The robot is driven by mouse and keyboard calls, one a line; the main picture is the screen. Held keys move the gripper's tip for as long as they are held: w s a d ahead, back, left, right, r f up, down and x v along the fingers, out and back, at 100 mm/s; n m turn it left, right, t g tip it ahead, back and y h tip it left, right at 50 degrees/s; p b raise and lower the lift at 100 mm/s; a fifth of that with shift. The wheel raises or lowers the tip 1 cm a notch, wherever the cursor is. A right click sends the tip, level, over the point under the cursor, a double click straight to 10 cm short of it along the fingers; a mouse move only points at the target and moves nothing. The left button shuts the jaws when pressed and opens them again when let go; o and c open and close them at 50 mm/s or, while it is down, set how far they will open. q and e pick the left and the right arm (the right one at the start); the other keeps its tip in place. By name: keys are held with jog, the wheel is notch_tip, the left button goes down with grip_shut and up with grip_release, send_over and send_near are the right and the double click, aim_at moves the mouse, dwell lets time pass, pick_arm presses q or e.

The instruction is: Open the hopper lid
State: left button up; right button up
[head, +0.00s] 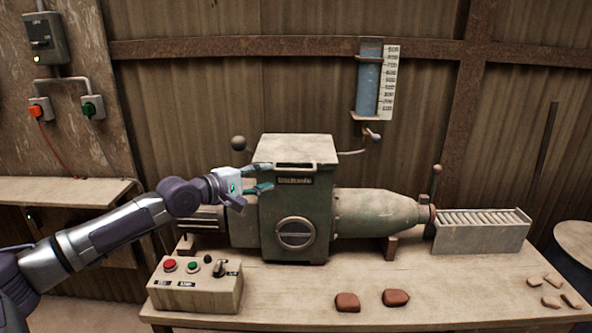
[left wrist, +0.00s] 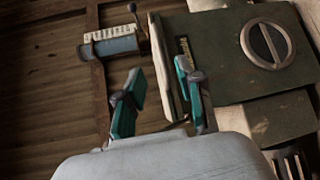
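The hopper lid (head: 297,149) is a pale, flat plate lying closed on top of the green press box (head: 296,215). A handle bar (head: 296,166) runs along its front edge. My left gripper (head: 262,179) is at the front left of the box, just below the lid's edge. In the left wrist view its two teal fingers (left wrist: 158,68) are spread apart, and the lid's edge (left wrist: 168,75) shows between them in the picture. I cannot tell whether the fingers touch the lid or handle. My right gripper is not in view.
A control box (head: 195,286) with buttons stands at the table's front left. Two reddish clay pieces (head: 348,302) lie in front of the press. A slotted tray (head: 481,231) stands at right, with tile pieces (head: 551,281) nearby. A water gauge (head: 368,82) hangs behind.

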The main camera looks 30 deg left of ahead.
aim_at(293, 171)
pick_arm(q)
jog(key=p+x, duration=0.2)
jog(key=x, duration=0.7)
jog(key=shift+w+f, duration=0.1)
jog(key=shift+w, duration=0.05)
jog(key=shift+w+d+f, duration=0.15)
jog(key=shift+w+d, duration=0.1)
jog(key=shift+w, duration=0.4)
jog(key=shift+c, duration=0.3)
grip_shut()
